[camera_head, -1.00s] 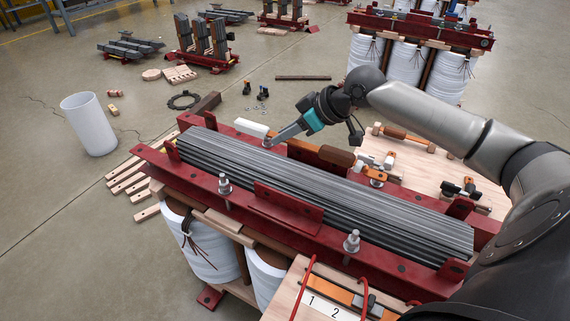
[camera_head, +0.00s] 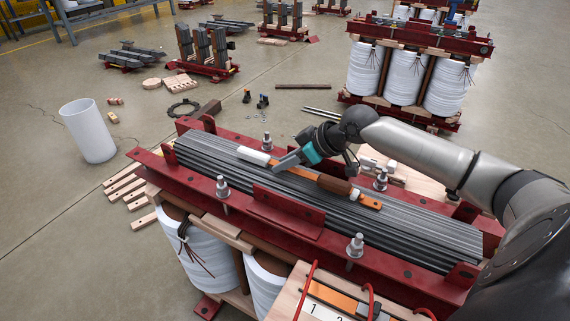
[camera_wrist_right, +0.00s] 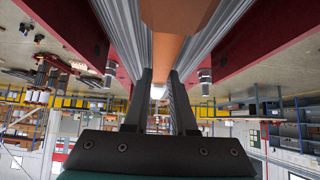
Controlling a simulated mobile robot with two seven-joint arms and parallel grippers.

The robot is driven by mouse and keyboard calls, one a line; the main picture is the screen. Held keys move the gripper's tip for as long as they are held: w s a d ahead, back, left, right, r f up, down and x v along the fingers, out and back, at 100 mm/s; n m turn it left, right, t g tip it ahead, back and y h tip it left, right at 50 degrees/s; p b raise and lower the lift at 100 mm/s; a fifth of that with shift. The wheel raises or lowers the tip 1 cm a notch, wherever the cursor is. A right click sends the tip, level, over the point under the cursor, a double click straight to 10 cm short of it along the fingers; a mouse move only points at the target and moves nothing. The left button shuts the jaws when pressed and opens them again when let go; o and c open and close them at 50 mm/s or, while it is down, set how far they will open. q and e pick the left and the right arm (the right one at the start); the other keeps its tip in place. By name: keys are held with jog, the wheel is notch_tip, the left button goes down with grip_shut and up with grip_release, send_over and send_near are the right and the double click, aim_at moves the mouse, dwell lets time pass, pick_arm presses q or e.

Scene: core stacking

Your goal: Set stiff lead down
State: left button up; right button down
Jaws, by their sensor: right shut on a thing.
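The stiff lead (camera_head: 299,173) is an orange bar with a white end at the left, a brown sleeve and a small white piece near its orange right end. My right gripper (camera_head: 278,167) is shut on its orange part near the white end. The lead lies lengthwise over the grey laminated core (camera_head: 420,226); I cannot tell whether it touches the core. In the right wrist view the lead (camera_wrist_right: 178,45) passes between the fingers (camera_wrist_right: 160,88), above the grey laminations. My left gripper is not in view.
Red clamp beams (camera_head: 295,238) with upright bolts (camera_head: 222,187) flank the core. White coils (camera_head: 205,245) stand below. A numbered wooden board (camera_head: 290,290) is at the front, and another wooden board is partly hidden behind my right arm. A white cylinder (camera_head: 88,130) stands on the floor.

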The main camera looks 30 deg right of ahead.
dwell(0.3)
jog(key=c, duration=0.7)
grip_release()
jog(key=shift+f, duration=0.1)
jog(key=shift+c, duration=0.2)
